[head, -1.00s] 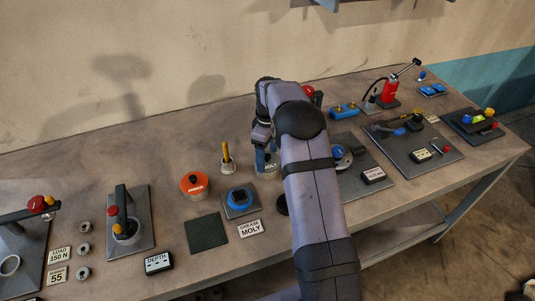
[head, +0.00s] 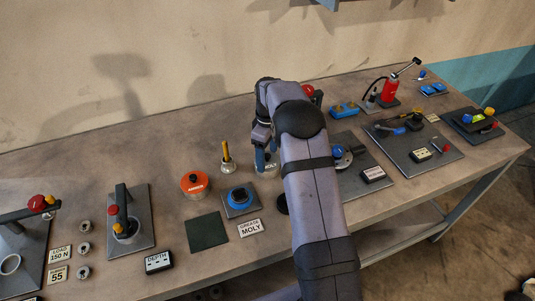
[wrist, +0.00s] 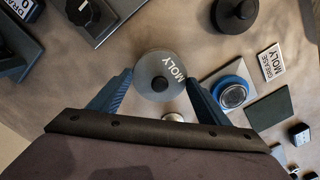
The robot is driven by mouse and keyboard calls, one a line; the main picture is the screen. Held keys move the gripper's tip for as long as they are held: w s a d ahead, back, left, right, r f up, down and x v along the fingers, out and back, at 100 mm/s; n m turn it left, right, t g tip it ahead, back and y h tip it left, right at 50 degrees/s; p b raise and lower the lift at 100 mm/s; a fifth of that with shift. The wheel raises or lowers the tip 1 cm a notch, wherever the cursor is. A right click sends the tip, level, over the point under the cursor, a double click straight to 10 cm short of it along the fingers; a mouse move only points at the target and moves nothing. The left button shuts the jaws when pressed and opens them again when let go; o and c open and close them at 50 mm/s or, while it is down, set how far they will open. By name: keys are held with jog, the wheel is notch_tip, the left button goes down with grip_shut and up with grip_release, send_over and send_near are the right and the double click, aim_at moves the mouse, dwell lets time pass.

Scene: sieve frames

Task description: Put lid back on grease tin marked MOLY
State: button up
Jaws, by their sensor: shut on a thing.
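A grey round piece marked MOLY, with a dark centre (wrist: 152,64), is between my fingertips. Its grey side also shows in the head view (head: 266,169), partly behind my fingers. I cannot tell whether it is a lid alone or has a tin under it. My gripper (wrist: 159,77) is shut on its sides; in the head view, my gripper (head: 265,157) is partly hidden by my arm. A blue round piece (head: 238,196) sits on a grey plate, to the left and nearer; it also shows in the wrist view (wrist: 232,92). The GREASE MOLY sign (head: 250,228) lies beside that plate.
An orange tin (head: 194,184) and a yellow-handled tool (head: 226,155) stand to the left. A dark green mat (head: 206,231) lies in front. A black round piece with a knob (wrist: 235,12) stands near the sign. Fixtures on plates (head: 412,145) fill the right.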

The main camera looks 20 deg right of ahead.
dwell(0.8)
jog(key=o, duration=1.3)
jog(key=shift+r, duration=0.1)
jog(key=shift+r+p, duration=2.9)
jog(key=shift+r, duration=0.55)
jog(key=shift+c, duration=0.3)
grip_shut()
